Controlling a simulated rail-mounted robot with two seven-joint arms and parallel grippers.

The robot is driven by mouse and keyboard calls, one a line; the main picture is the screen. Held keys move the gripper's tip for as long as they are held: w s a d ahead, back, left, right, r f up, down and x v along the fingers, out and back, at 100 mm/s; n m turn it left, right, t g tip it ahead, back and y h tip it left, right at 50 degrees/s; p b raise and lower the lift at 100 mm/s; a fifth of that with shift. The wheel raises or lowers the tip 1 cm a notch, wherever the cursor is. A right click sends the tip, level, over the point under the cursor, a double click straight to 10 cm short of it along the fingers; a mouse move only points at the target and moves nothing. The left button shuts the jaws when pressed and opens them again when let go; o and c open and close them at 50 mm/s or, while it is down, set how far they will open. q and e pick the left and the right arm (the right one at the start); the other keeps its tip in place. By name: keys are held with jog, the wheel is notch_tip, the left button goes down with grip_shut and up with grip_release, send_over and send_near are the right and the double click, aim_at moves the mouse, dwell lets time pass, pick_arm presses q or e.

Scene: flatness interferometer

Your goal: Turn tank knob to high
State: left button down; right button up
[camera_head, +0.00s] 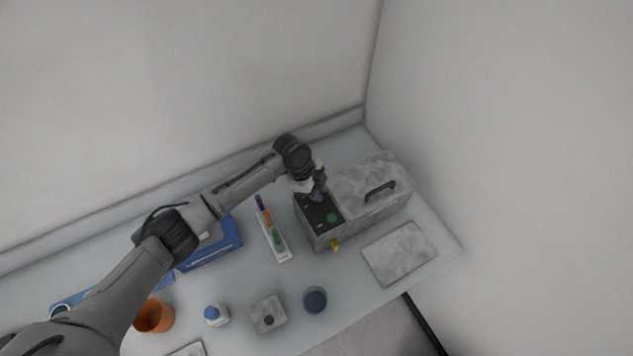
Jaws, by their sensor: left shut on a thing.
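The tank (375,213) is a grey box at the right of the bench, with a mottled lid (362,180) that has a dark handle. Its left end carries a dark control panel (319,213) with a green button or light (332,217). My left gripper (317,194) reaches down onto the back part of this panel. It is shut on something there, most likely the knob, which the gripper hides. The knob's setting cannot be read. My right gripper is not in view.
A yellow spout (335,244) juts from the tank's front. A white rack with coloured items (283,254) stands left of the tank. A grey plate (399,252), a dark cup (315,300), a small block (267,314), a bottle (216,315) and an orange cup (154,316) lie nearer.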

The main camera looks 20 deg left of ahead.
pick_arm(q)
jog(key=n+t+p, duration=0.1)
jog(key=n+p, duration=0.1)
jog(key=p, duration=0.1)
jog(key=n+t+y+p, duration=0.1)
jog(key=n+p, duration=0.5)
jog(key=shift+s+r+t, duration=0.1)
jog(key=shift+s+t, duration=0.15)
jog(key=shift+t, duration=0.15)
jog(key=n+y+p, duration=0.1)
jog(key=n+p, duration=0.2)
jog(key=shift+f+t, duration=0.2)
jog(key=shift+t, duration=0.2)
jog(key=shift+n, duration=0.3)
jog(key=shift+f, duration=0.1)
